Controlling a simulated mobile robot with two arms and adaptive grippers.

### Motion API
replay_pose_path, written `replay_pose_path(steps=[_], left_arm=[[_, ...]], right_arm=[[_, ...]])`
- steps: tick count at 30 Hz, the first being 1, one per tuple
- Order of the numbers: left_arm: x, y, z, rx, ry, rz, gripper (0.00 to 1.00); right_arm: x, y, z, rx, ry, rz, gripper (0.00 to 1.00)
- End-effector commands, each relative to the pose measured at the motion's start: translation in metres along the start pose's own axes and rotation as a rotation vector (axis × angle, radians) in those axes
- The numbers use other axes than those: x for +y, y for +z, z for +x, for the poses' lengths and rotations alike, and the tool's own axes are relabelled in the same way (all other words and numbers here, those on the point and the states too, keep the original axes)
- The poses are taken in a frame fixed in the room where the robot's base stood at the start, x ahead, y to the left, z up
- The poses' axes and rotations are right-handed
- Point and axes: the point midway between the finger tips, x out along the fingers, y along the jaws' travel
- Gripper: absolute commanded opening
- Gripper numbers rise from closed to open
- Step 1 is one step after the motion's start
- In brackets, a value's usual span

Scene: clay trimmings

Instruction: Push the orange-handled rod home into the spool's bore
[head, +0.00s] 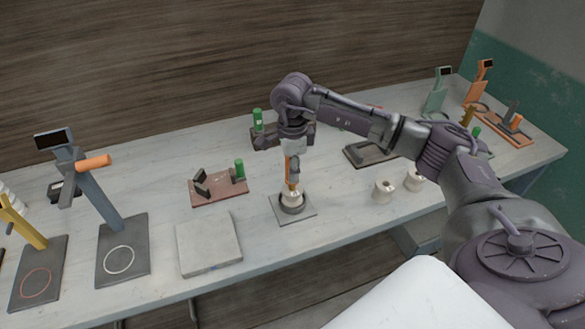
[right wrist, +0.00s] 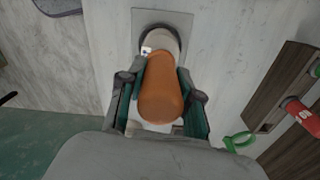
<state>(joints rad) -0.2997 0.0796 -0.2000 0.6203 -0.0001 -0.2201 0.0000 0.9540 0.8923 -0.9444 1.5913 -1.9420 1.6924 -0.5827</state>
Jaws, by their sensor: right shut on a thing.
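The orange-handled rod (head: 290,174) is upright in the head view, held from above by my right gripper (head: 292,160). In the right wrist view its rounded orange handle (right wrist: 160,92) lies between the two fingers. The pale spool (head: 292,199) sits in a dark round holder on a small grey plate (head: 306,215), directly below the handle. The spool also shows in the right wrist view (right wrist: 152,42), partly covered by the handle. The bore and the rod's lower end are hidden, so I cannot tell how deep the rod is. My left gripper is not in view.
A pale square slab (head: 208,243) and a blue stand (head: 96,195) are to the left. A reddish board (head: 218,189) with a green-topped piece lies behind left. Two loose spools, one nearer (head: 384,191) and one farther (head: 414,181), stand to the right.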

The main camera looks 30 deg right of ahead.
Motion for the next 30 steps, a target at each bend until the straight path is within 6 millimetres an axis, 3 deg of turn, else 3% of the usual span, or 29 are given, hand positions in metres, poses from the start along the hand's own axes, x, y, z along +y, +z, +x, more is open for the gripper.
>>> replay_pose_path(steps=[30], left_arm=[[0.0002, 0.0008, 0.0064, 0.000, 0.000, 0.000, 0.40]], right_arm=[[-0.0002, 0.0000, 0.0033, -0.001, -0.001, 0.000, 0.00]])
